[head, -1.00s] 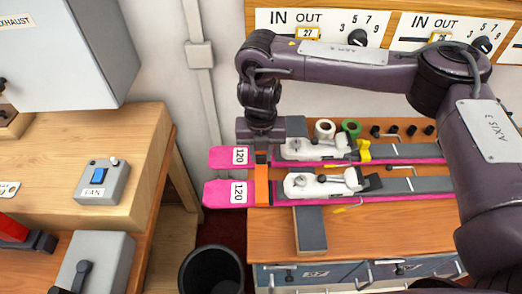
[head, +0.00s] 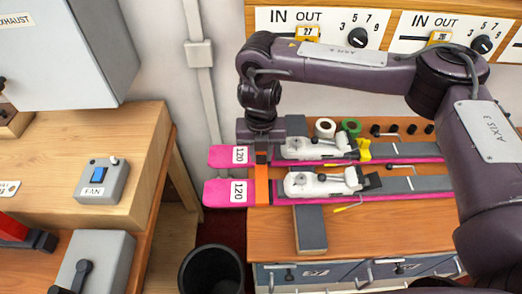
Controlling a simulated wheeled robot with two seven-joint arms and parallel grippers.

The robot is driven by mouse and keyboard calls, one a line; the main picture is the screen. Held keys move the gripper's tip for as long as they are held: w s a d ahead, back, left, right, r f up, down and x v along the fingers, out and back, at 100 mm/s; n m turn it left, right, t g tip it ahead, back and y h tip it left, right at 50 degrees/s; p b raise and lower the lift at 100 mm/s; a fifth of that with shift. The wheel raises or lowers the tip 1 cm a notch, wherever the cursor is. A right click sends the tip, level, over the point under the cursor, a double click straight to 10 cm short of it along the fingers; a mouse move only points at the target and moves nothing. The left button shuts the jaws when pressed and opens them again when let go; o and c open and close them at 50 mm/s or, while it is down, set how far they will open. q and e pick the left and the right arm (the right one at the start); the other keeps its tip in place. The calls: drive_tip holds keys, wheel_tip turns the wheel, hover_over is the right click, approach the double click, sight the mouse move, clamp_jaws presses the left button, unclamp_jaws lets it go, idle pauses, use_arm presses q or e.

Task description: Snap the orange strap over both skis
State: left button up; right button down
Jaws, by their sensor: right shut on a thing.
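Two pink skis lie side by side on the wooden bench. The far ski (head: 222,156) and the near ski (head: 216,193) each carry a "120" label and a white and black binding. The orange strap (head: 262,186) lies across both skis, just left of the bindings. My right gripper (head: 262,146) points down at the strap's far end, by the far ski, and is shut on the strap. Its fingertips are largely hidden by the wrist, and I cannot tell whether the strap's end is fastened. My left gripper is not in view.
Grey blocks (head: 311,229) support the skis. Green and white rolls (head: 350,126), a yellow item (head: 364,148) and several black knobs stand behind. A dark bin (head: 211,270) is on the floor. A second bench (head: 120,140) with a fan switch is at left.

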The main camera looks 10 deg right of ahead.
sight(261, 156)
drive_tip(key=shift+f+b, duration=1.05)
drive_tip(key=shift+f, duration=0.65)
drive_tip(key=c, duration=0.6)
unclamp_jaws()
drive_tip(key=shift+r, duration=0.1)
drive_tip(key=shift+r+p, duration=4.95)
drive_tip(key=shift+r, duration=0.05)
drive_tip(key=shift+f, duration=0.1)
